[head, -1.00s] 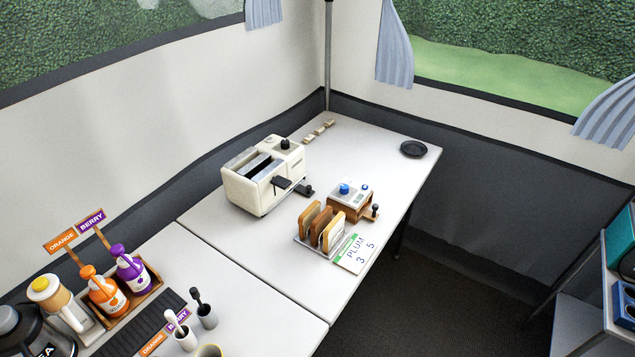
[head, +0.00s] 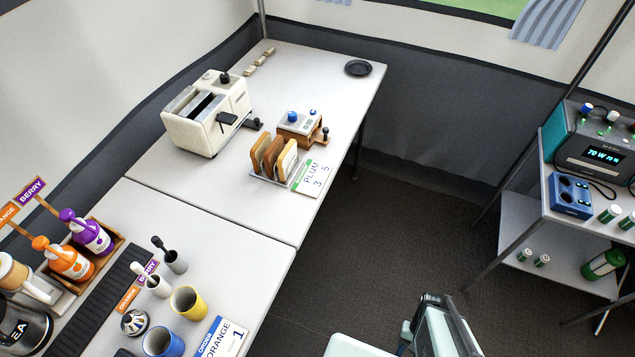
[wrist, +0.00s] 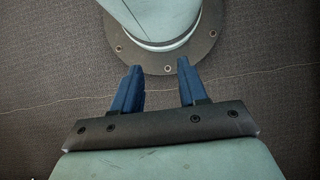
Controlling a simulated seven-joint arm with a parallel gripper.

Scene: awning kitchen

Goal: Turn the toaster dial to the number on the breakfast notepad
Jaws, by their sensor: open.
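The cream toaster (head: 188,127) stands on the far table in the head view. A black round knob (head: 225,78) sits on its top at the far end; its setting is too small to read. A notepad with a green band (head: 312,178) lies at the table's front edge, reading "PLUM", "3" and "5". A second notepad with a blue band (head: 222,338), on the near table, reads "ORANGE 1". My gripper (wrist: 158,66) is open and empty in the wrist view, its blue fingers apart over the dark floor, away from the toaster.
A black dish (head: 358,68) lies at the back. Bottles, cups and a shelf (head: 570,225) flank the floor space.

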